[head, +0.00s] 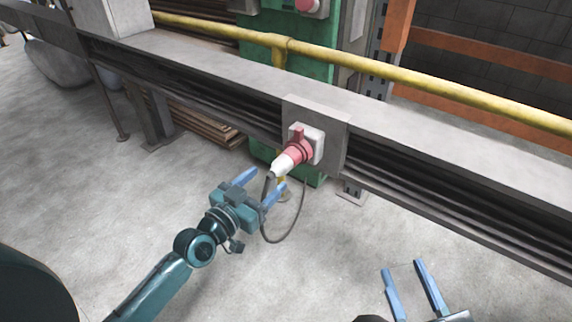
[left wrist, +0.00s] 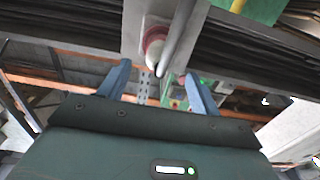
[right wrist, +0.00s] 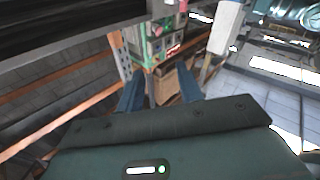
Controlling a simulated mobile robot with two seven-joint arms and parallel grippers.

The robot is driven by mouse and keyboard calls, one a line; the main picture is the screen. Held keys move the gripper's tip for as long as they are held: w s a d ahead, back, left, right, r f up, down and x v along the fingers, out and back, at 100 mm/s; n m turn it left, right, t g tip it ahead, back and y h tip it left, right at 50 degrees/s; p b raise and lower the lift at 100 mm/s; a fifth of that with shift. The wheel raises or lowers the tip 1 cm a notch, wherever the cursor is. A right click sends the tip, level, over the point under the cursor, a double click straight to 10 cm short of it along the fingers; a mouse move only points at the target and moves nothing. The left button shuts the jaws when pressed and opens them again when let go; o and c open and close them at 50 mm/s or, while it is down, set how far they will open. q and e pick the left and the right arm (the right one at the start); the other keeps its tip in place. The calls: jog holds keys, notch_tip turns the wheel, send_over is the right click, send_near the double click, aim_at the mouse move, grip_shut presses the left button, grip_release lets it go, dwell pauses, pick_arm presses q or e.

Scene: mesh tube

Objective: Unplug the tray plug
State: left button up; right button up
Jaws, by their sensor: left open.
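A red and white plug (head: 290,157) sits in a socket (head: 316,143) on a grey plate on the side of the cable tray (head: 365,118). A dark cable (head: 302,212) hangs from the plug in a loop. My left gripper (head: 262,180) is open and empty, just below and left of the plug's white end, apart from it. In the left wrist view the plug (left wrist: 156,50) shows ahead, between and beyond the two blue fingers (left wrist: 160,80). My right gripper (head: 403,272) is open and empty at the lower right, away from the plug.
A yellow rail (head: 375,69) runs along behind the tray. A green cabinet (head: 290,62) and an orange beam (head: 490,58) stand behind it. Support legs (head: 352,188) reach the floor. The concrete floor (head: 110,220) in front is clear.

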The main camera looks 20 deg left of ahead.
aim_at(285, 161)
pick_arm(q)
jog(key=b+x, duration=0.1)
jog(key=x, duration=0.7)
jog(key=shift+w+r, duration=0.2)
jog(key=shift+w, duration=0.05)
pick_arm(e)
jog(key=shift+a+r, duration=0.2)
pick_arm(q)
jog(key=shift+d, duration=0.35)
pick_arm(e)
jog(key=shift+r, duration=0.25)
dwell(0.5)
pick_arm(q)
jog(key=shift+f, duration=0.1)
jog(key=c, duration=1.3)
pick_arm(e)
jog(key=shift+r, duration=0.1)
pick_arm(q)
jog(key=shift+s+f+p, duration=0.1)
jog(key=shift+s+p, duration=0.25)
jog(key=shift+p, duration=0.1)
pick_arm(e)
jog(key=shift+w+d+r, duration=0.1)
jog(key=shift+w+d, duration=0.05)
jog(key=shift+w, duration=0.1)
